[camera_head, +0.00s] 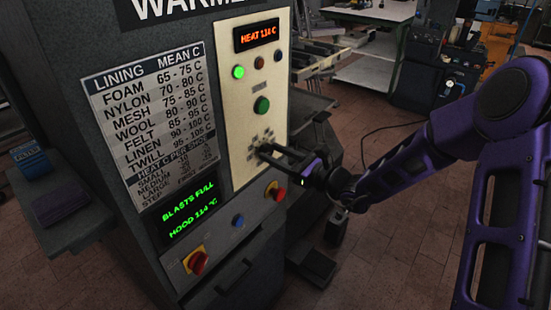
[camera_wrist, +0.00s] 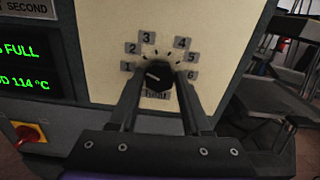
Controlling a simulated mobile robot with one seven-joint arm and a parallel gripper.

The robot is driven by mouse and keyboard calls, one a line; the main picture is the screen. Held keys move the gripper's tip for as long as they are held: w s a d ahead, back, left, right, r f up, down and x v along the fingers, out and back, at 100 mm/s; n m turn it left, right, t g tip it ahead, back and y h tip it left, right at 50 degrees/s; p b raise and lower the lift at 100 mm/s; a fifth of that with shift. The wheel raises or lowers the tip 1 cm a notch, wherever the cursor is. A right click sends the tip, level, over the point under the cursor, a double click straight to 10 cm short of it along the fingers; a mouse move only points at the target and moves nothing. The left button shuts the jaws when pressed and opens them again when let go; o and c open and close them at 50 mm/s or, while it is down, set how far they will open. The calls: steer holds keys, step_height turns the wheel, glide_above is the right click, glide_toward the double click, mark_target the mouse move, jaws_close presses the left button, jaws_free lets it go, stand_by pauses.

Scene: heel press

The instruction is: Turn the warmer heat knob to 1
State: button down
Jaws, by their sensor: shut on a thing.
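The warmer heat knob (camera_wrist: 158,76) is a black round knob on the cream panel, ringed by grey labels 1 to 6. A light pointer line on it slants toward the left, near label 1 (camera_wrist: 127,67); I cannot tell if it is exactly on 1. My gripper (camera_wrist: 160,82) is shut on the knob, one finger on each side. In the head view my gripper (camera_head: 268,150) reaches the panel from the right, and its fingers partly hide the knob. The orange display (camera_head: 257,36) reads HEAT 114 C.
A green button (camera_head: 262,105) sits above the knob. A lining chart (camera_head: 150,120) and a green-text display (camera_head: 187,210) are to the left.

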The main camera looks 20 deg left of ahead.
steer(key=n+b, duration=0.2)
steer(key=shift+f+n+b, duration=0.2)
steer(key=shift+n+b, duration=0.15)
steer(key=shift+n, duration=0.05)
steer(key=shift+s+r+n+b, duration=0.1)
steer(key=shift+n+b, duration=0.65)
steer(key=shift+n, duration=0.05)
steer(key=shift+r, duration=0.1)
steer(key=shift+c, duration=1.8)
jaws_free()
steer(key=p+v, duration=0.1)
steer(key=v, duration=1.6)
steer(key=shift+d, duration=0.2)
